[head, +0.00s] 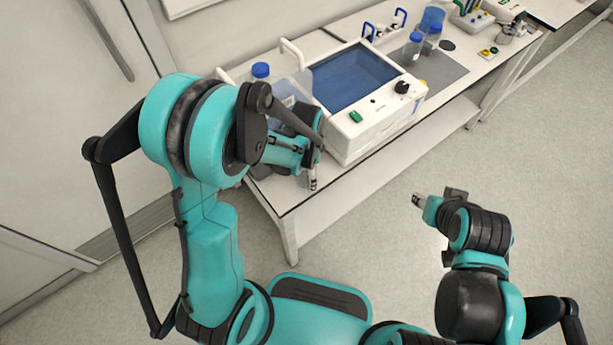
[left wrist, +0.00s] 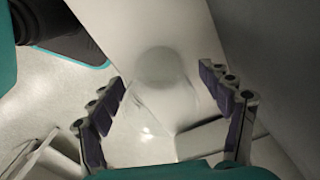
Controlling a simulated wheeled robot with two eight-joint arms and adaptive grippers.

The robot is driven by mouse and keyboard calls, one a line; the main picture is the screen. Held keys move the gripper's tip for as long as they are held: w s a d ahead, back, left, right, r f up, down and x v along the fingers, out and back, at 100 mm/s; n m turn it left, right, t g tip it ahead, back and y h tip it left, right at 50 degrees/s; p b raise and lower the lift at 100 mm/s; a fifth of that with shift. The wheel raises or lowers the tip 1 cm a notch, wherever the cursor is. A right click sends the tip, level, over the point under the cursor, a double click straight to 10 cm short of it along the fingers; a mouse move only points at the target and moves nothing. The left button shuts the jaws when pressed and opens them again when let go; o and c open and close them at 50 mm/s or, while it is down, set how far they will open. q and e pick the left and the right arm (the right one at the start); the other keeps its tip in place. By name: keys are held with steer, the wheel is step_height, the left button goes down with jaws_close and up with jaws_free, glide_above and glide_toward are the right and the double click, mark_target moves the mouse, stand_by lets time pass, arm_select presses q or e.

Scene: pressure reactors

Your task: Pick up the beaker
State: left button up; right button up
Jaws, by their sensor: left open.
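A clear, see-through beaker (left wrist: 165,98) shows in the left wrist view, between the two fingers of my left gripper (left wrist: 163,82). It stands out only faintly against the pale table. My left gripper is open, with a gap visible on both sides of the beaker. In the head view my left gripper (head: 314,165) is at the table's front left edge, beside the white machine. I cannot make out the beaker there; my arm and gripper cover that spot. My right gripper (head: 428,202) is over the floor, away from the table; its jaws are too unclear to read.
A white machine (head: 345,135) with a blue window stands on the white table (head: 300,190), close right of my left gripper. A blue-capped bottle (head: 261,70) is behind my left arm. Several blue-capped containers stand farther right. Open floor (head: 375,235) lies in front.

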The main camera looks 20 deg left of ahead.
arm_select(q)
steer(key=shift+f, duration=0.45)
steer(key=shift+r, duration=0.1)
steer(key=c, duration=1.3)
steer(key=shift+o, duration=0.2)
steer(key=shift+r, duration=0.15)
